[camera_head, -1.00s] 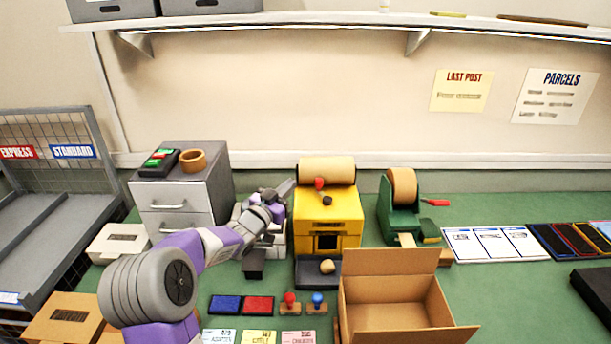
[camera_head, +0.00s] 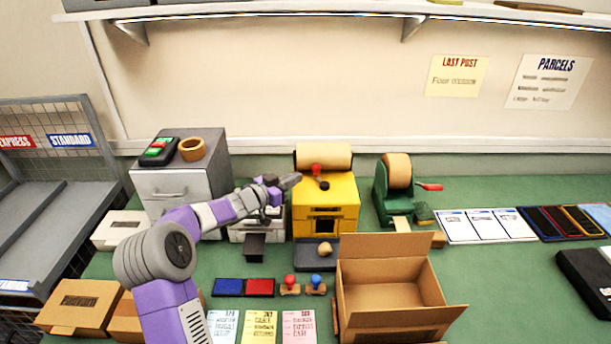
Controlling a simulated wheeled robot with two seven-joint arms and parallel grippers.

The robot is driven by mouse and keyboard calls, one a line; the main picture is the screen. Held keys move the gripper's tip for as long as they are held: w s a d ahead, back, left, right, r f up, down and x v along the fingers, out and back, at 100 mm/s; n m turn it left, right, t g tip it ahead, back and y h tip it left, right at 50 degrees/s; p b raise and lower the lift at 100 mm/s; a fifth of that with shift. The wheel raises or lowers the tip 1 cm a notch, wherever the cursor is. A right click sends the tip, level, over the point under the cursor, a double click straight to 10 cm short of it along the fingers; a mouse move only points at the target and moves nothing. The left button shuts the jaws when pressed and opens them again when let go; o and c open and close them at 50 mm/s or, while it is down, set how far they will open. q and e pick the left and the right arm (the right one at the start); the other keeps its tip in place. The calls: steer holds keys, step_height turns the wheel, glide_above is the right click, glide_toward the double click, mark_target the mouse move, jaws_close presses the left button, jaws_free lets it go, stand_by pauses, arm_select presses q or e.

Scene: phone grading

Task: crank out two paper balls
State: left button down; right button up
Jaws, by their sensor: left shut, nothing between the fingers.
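The yellow machine (camera_head: 325,208) stands on the green table with a brown paper roll (camera_head: 323,156) on top. A red knob (camera_head: 316,169) and a black part (camera_head: 324,185) sit at its top front. A dark opening shows in its front. One crumpled paper ball (camera_head: 324,249) lies in the dark tray (camera_head: 303,262) below the opening. My left gripper (camera_head: 292,180) is shut and empty, its tip at the left of the machine's top, near the red knob. I cannot tell whether it touches the machine. My right gripper is not in view.
An open cardboard box (camera_head: 392,284) stands in front right of the machine. A green tape dispenser (camera_head: 398,188) stands to its right. A grey drawer cabinet (camera_head: 178,180) stands behind my left arm. Ink pads and two stamps (camera_head: 302,284) lie in front.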

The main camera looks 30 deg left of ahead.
arm_select(q)
steer(key=x, duration=0.5)
steer(key=shift+b, duration=0.3)
